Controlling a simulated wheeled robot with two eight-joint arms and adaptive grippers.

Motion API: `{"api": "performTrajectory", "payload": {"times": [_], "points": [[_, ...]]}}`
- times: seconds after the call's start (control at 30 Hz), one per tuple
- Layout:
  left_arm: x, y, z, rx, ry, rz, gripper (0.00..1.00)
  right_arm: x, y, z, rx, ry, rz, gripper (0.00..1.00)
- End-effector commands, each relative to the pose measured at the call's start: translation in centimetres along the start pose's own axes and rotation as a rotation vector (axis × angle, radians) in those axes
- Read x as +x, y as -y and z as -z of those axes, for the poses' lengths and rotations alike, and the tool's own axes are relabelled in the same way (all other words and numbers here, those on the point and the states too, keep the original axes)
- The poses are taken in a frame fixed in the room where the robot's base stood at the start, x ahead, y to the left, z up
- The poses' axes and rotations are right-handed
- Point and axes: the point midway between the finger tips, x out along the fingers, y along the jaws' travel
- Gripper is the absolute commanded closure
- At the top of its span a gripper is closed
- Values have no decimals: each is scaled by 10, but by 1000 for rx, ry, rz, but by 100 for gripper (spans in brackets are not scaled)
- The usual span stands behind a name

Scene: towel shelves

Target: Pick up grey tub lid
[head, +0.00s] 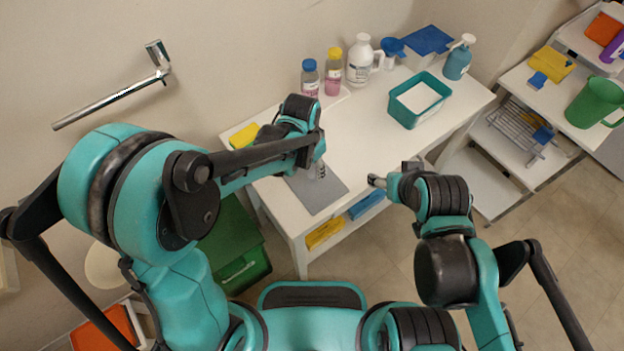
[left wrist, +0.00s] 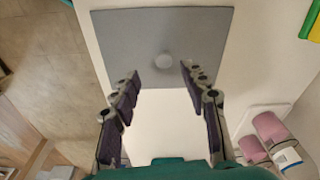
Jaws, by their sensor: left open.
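The grey tub lid (head: 322,191) is a flat grey rectangle lying on the white table near its front left edge.
The table (head: 365,140) is clear around its middle. A teal tub (head: 411,119), a white bottle (head: 360,62), two pink-filled bottles and a teal dispenser (head: 457,60) stand toward the back. A yellow item (head: 244,135) lies left of my left gripper. A green bin (head: 238,262) stands below.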

Motion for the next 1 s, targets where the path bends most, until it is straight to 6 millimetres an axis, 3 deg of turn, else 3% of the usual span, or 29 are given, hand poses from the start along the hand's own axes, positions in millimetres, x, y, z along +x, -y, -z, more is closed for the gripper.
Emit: {"api": "performTrajectory", "payload": {"times": [0.33, 0.57, 0.6, 0.77, 1.0], "points": [[48, 5, 0, -1, -1, 1, 55, 22, 0, -15, 0, 0, 0, 34], [50, 5, 0, -2, -1, 1, 55, 21, 0, -15, 0, 0, 0, 34], [50, 5, 0, -2, -1, 1, 58, 21, 0, -15, 0, 0, 0, 34], [50, 5, 0, -2, -1, 1, 99, 21, 0, -15, 0, 0, 0, 34], [50, 5, 0, -2, -1, 1, 100, 21, 0, -15, 0, 0, 0, 34]]}}
